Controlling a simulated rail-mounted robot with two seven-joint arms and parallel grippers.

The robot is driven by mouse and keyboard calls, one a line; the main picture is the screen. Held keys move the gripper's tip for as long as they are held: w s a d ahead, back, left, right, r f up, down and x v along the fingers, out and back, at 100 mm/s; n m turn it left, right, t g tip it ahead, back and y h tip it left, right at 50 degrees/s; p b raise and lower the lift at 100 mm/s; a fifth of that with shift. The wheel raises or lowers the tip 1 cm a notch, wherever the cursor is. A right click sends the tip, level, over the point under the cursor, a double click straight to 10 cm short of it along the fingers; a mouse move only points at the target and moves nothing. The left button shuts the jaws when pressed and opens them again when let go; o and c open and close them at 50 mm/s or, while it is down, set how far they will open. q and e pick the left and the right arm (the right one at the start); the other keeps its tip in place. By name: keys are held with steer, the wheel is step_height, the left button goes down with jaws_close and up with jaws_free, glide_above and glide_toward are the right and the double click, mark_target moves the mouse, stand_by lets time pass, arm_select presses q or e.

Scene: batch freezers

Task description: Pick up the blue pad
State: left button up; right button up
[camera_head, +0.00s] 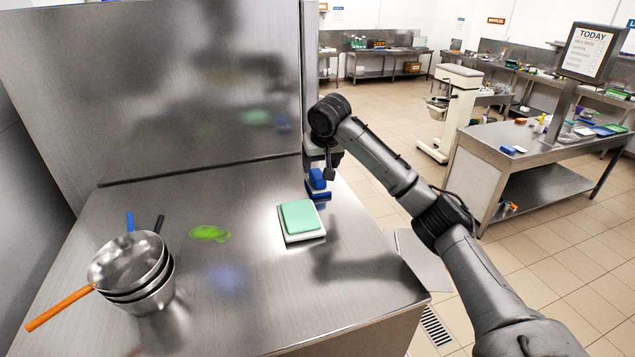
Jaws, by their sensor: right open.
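A small blue block (317,179), which looks like the blue pad, is near the back right of the steel counter (250,310). A wider, darker blue piece (318,195) shows just below it; I cannot tell whether they are one thing. My right arm comes in from the right, and its open gripper (320,165) points down right over the blue block. Its fingers are small here and partly hidden, and I cannot tell whether they touch the block. My left gripper is not in view.
A green pad (299,214) lies on a white, scale-like base (304,238) just in front. Stacked steel pans (150,298) with coloured handles stand at left. A green smear (210,233) and a bluish patch (228,278) mark the counter. A steel panel (160,90) rises behind.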

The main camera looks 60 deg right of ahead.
mark_target(318, 174)
steer(key=shift+w+d+f, duration=0.1)
steer(key=shift+d+f, duration=0.05)
steer(key=shift+f, duration=0.35)
steer(key=shift+w+d+f+p, duration=0.2)
steer(key=shift+f+p, duration=0.15)
steer(key=shift+p, duration=0.15)
steer(key=p+x, duration=0.1)
steer(key=x, duration=0.2)
steer(key=shift+w+f+p, duration=0.1)
steer(key=shift+w+p, duration=0.05)
steer(key=shift+p, duration=0.15)
steer(key=shift+w+d+f, duration=0.15)
steer(key=shift+d+f, duration=0.05)
steer(key=shift+f, duration=0.35)
steer(key=c, duration=0.7)
steer(key=shift+r, duration=0.1)
